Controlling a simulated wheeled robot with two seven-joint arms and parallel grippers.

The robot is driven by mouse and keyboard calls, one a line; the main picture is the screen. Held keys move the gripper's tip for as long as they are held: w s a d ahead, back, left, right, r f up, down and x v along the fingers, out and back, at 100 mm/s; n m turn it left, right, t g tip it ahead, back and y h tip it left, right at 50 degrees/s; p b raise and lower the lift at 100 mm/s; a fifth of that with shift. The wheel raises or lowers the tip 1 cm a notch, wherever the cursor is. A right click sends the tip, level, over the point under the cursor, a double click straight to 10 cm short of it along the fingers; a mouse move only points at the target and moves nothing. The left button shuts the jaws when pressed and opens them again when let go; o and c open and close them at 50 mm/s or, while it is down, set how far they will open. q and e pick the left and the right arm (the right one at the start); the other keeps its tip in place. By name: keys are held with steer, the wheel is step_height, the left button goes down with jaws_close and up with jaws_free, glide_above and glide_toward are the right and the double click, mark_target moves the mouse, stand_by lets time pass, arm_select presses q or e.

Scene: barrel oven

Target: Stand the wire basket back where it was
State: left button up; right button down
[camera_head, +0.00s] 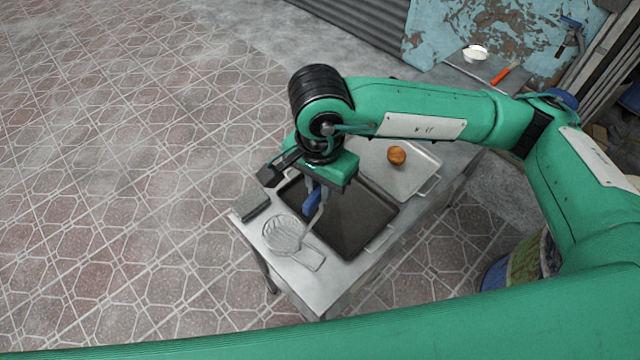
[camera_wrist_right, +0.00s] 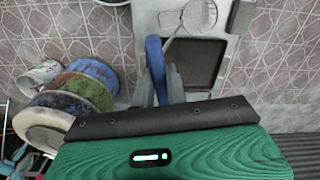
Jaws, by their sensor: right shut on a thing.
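The wire basket (camera_head: 283,234) is a round mesh bowl near the left front end of the metal bench. A grey stem runs from it up to a blue handle (camera_head: 312,200). My right gripper (camera_head: 317,196) points down over the bench and is shut on this handle. In the right wrist view the basket (camera_wrist_right: 197,16) shows beyond the fingers, and the blue handle (camera_wrist_right: 155,67) lies at them. I cannot tell whether the basket touches the bench top. My left gripper is not in view.
The metal bench (camera_head: 330,285) holds a dark tray (camera_head: 352,225), a pale tray (camera_head: 405,178) with a brown round item (camera_head: 397,155), and a small dark block (camera_head: 251,206). A colourful drum (camera_head: 530,257) stands to the right. The tiled floor at left is clear.

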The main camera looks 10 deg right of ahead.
steer(key=shift+f+b, duration=0.25)
steer(key=shift+b, duration=0.2)
stand_by(0.3)
steer(key=c, duration=1)
jaws_free()
steer(key=shift+r, duration=0.1)
steer(key=shift+s+r+p, duration=0.1)
steer(key=shift+r+p, duration=0.5)
steer(key=shift+r, duration=3.85)
